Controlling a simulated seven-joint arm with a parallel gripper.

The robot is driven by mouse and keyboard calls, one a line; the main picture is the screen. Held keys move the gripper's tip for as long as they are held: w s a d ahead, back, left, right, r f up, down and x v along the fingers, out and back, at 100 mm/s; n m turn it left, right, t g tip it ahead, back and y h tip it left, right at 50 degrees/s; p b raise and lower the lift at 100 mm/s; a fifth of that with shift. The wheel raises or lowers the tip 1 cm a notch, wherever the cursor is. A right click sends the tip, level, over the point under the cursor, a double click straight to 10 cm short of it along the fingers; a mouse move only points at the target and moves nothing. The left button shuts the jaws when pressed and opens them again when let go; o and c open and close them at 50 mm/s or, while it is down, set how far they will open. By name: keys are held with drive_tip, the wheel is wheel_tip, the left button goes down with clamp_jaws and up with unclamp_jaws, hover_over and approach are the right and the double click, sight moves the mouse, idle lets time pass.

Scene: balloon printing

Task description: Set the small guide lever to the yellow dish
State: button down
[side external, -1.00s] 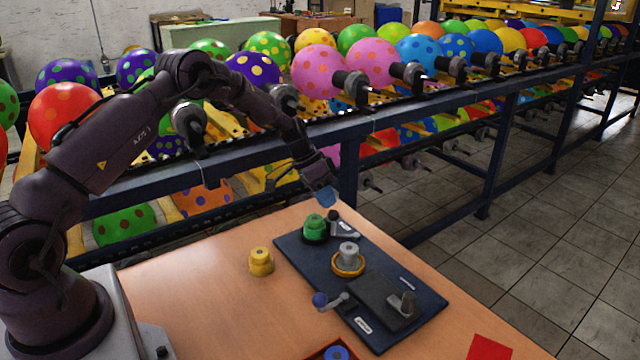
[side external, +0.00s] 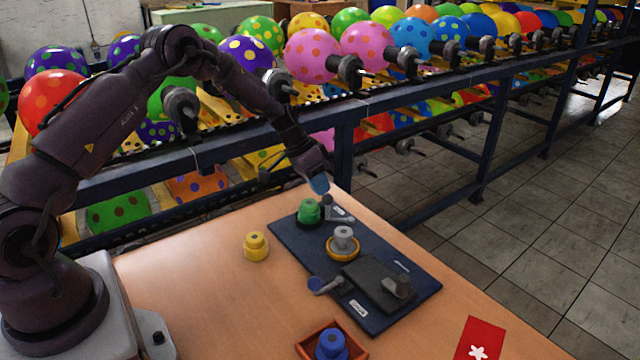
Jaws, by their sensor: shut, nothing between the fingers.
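A small lever with a dark knob (side external: 327,200) and a pale arm sits at the far corner of the dark blue board, beside the green weight-like piece (side external: 308,211). The yellow dish (side external: 343,254) is nearer on the board, with a grey knobbed piece standing in it. I cannot tell from the picture which lever is the guide lever. My gripper (side external: 319,185), with light blue fingertips, is shut and empty, just above the dark knob. Whether it touches the knob is unclear.
The board (side external: 412,268) also carries a dark block with a grey crank (side external: 398,286). A yellow piece (side external: 256,246) stands left of it. A red tray (side external: 303,346) holding a blue piece and a red card (side external: 480,338) are in front. The balloon rack (side external: 345,165) stands close behind.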

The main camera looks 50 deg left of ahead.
drive_tip(key=shift+s+d+n, duration=0.25)
drive_tip(key=shift+n, duration=0.25)
drive_tip(key=shift+s+d+n+t+y, duration=0.45)
drive_tip(key=shift+d+n, duration=0.1)
drive_tip(key=shift+n, duration=0.45)
drive_tip(key=d+n, duration=0.1)
drive_tip(key=s+d+n+y, duration=0.1)
drive_tip(key=n, duration=0.1)
drive_tip(key=shift+t+y, duration=0.25)
drive_tip(key=shift+t, duration=0.1)
drive_tip(key=d+n+y, duration=0.1)
drive_tip(key=d+n, duration=0.1)
drive_tip(key=n, duration=0.1)
drive_tip(key=shift+s+d+n, duration=0.1)
drive_tip(key=shift+d+n, duration=0.1)
drive_tip(key=shift+n, duration=0.1)
drive_tip(key=d+n+y, duration=0.2)
drive_tip(key=n, duration=0.1)
drive_tip(key=shift+a, duration=0.1)
drive_tip(key=shift+w, duration=0.2)
